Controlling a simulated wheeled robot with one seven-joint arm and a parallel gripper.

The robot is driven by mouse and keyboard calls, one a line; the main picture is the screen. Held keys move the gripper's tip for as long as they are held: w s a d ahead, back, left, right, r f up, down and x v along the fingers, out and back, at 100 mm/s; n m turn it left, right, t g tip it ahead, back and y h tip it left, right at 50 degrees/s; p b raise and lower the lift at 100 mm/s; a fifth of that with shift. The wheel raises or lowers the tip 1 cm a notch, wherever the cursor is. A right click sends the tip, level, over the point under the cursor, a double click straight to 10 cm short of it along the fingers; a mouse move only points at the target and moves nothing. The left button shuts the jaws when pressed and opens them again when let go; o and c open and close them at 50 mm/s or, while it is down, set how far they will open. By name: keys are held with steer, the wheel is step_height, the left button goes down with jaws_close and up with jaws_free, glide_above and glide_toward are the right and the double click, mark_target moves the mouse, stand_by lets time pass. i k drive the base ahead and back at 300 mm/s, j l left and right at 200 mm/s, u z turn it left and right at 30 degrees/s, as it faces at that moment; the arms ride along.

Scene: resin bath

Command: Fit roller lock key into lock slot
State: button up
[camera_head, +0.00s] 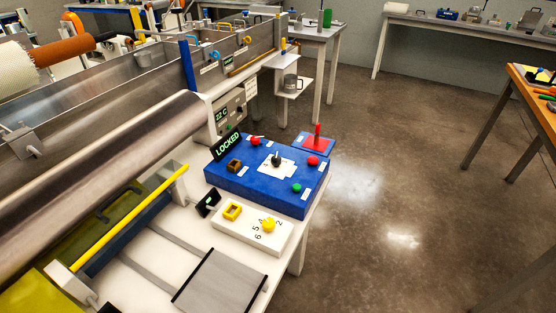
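A blue control box (255,190) stands on the white bench beside the large metal roller (110,185). A dark sign reading "LOCKED" (228,143) stands at its back left. On its top are a brown square socket (235,165), a dark knob (277,159) on a white plate, red buttons and a green button (296,188). A red upright piece (317,138) stands on a small blue plate (307,147) behind the box; it may be the key. I cannot tell for certain which fitting is the lock slot. My gripper is not in view.
A white panel (278,242) with a yellow square fitting (232,211), a yellow knob (268,225) and digits lies in front of the box. A grey plate (222,284) is nearer. An orange-topped table (535,105) stands at right. The floor between is clear.

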mark_target(247, 171)
steer(key=i+l+u, duration=0.15)
steer(key=i+l, duration=0.75)
steer(key=i+l+u, duration=0.1)
steer(key=i+l, duration=0.75)
steer(key=l, duration=0.2)
